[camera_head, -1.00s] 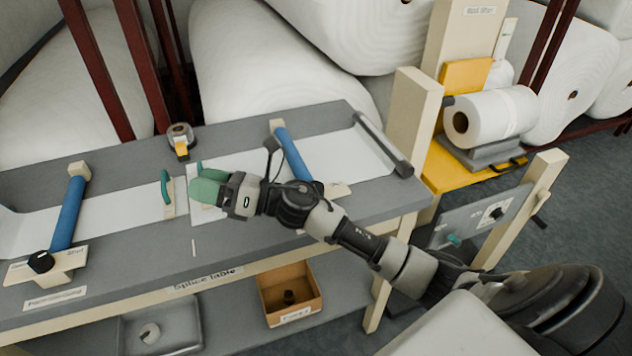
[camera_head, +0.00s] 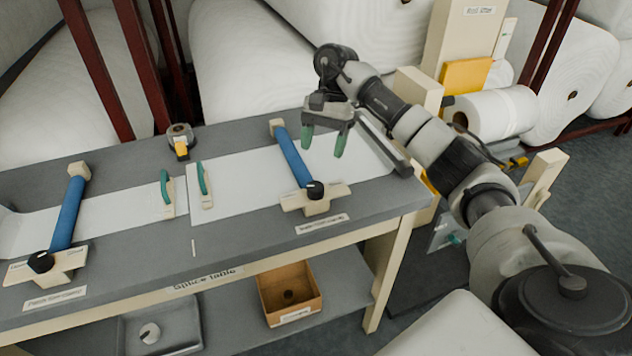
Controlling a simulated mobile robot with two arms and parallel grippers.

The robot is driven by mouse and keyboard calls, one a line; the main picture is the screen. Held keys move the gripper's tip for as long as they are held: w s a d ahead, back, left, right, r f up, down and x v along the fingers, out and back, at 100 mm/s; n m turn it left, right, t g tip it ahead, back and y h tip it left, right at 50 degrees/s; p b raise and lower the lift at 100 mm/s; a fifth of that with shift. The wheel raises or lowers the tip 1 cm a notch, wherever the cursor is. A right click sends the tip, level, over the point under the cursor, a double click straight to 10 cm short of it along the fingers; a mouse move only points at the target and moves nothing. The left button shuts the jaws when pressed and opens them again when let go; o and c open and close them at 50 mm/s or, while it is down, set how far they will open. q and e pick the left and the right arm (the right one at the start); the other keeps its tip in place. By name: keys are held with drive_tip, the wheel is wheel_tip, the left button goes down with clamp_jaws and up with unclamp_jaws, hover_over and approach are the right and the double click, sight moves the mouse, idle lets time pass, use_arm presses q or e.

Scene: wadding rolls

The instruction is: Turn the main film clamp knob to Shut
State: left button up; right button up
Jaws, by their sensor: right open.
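Two blue clamp bars lie across white film on the grey splice table (camera_head: 205,247). The right clamp bar (camera_head: 292,157) ends at a black knob (camera_head: 315,190) on a cream plate (camera_head: 328,200). A label (camera_head: 322,223) sits in front of it, too small to read surely. The left clamp bar (camera_head: 68,214) has a similar black knob (camera_head: 41,262) with its own label. Neither knob's exact setting is clear to me. My right gripper (camera_head: 323,142) is open and empty, its green fingertips pointing down above the film, behind and apart from the right knob. My left gripper is out of view.
Two green-handled pieces (camera_head: 204,180) lie mid-table, with a tape dispenser (camera_head: 180,140) behind them. A dark rod (camera_head: 383,143) lies at the right end. A cardboard box (camera_head: 289,294) and grey tray (camera_head: 160,328) sit below. The table front is mostly clear.

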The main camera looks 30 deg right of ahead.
sight(315, 185)
drive_tip(key=p+x, duration=0.2)
drive_tip(key=x, duration=0.7)
drive_tip(key=shift+a, duration=0.1)
drive_tip(key=shift+c, duration=0.5)
